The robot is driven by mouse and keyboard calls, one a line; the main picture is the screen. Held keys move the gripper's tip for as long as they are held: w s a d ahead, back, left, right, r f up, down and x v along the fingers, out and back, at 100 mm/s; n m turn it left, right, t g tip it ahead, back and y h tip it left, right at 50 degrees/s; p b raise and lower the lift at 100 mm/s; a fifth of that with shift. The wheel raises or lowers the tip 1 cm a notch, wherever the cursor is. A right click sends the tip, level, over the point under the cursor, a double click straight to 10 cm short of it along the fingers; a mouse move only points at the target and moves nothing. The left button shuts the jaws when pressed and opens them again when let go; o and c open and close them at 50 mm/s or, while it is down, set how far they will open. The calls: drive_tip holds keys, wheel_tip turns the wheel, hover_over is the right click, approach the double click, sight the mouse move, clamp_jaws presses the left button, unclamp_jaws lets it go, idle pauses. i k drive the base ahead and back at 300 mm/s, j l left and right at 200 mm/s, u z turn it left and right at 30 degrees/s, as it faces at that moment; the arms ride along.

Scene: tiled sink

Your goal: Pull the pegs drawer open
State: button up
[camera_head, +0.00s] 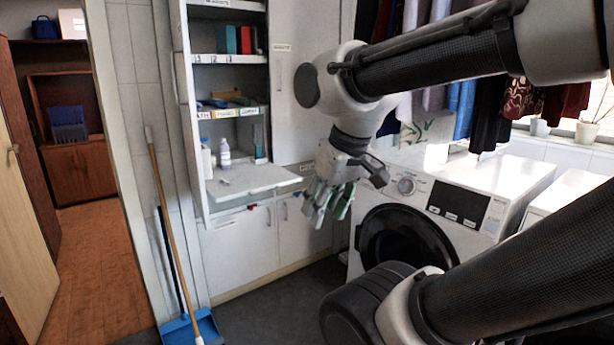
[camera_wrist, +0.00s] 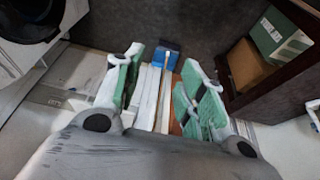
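I cannot pick out the pegs drawer with certainty. In the head view, a white cabinet (camera_head: 237,245) stands left of the washing machine, with a flat pale board (camera_head: 255,181) sticking out above its lower doors. My gripper (camera_head: 326,207) hangs in front of its right part, pointing down, with green finger pads. In the wrist view, my gripper (camera_wrist: 163,60) is open, its fingers well apart. A pale face with a small unreadable label (camera_wrist: 55,103) lies at the left.
The washing machine (camera_head: 440,200) stands right of my gripper. A broom (camera_head: 168,220) and blue dustpan (camera_head: 190,328) are at the left. Bottles (camera_head: 225,153) stand above the board. Dark floor (camera_head: 290,300) is clear before the cabinet. The wrist view shows a dark-framed compartment with boxes (camera_wrist: 280,35).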

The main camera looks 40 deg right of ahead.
sight(304, 170)
drive_tip(key=i+l+z, duration=0.2)
drive_tip(key=i+l, duration=0.15)
drive_tip(key=i, duration=0.4)
drive_tip(key=i+l+z, duration=0.25)
drive_tip(key=i, duration=0.45)
drive_tip(key=i+z, duration=0.2)
drive_tip(key=i, duration=0.55)
